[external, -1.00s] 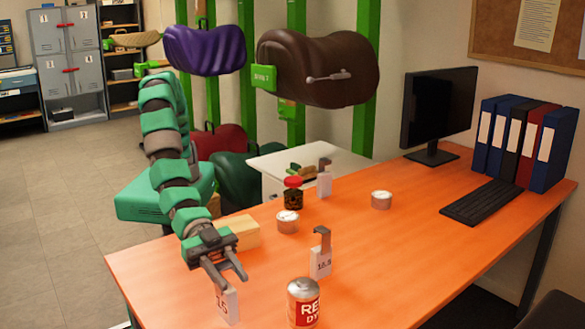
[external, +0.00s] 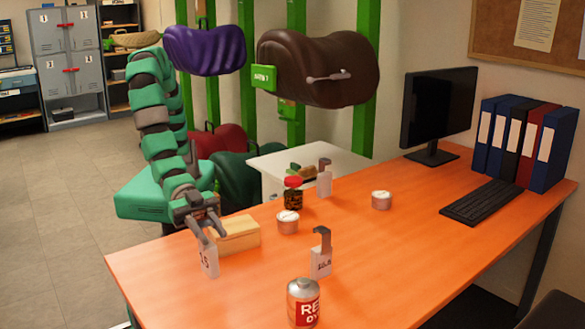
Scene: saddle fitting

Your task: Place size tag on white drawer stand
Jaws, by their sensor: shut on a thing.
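A white size tag marked 15 (external: 208,261) with a grey hook is held by my gripper (external: 207,236) at the left end of the orange table. My gripper is shut on its upper part, and the tag hangs roughly upright. Whether its lower edge clears the table is hard to tell. The white drawer stand (external: 352,160) is behind the table's far edge, right of my gripper. Small brown and green items lie on its top. A second tag (external: 321,262) stands on the table at mid-front, and a third tag (external: 325,182) stands near the far edge.
A yellowish box (external: 238,236) sits just right of my gripper. A dark jar with a red top (external: 293,195), two small tins (external: 287,222) (external: 381,200) and a red-labelled can (external: 303,303) stand on the table. Saddles hang on green posts behind. The table's middle right is clear.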

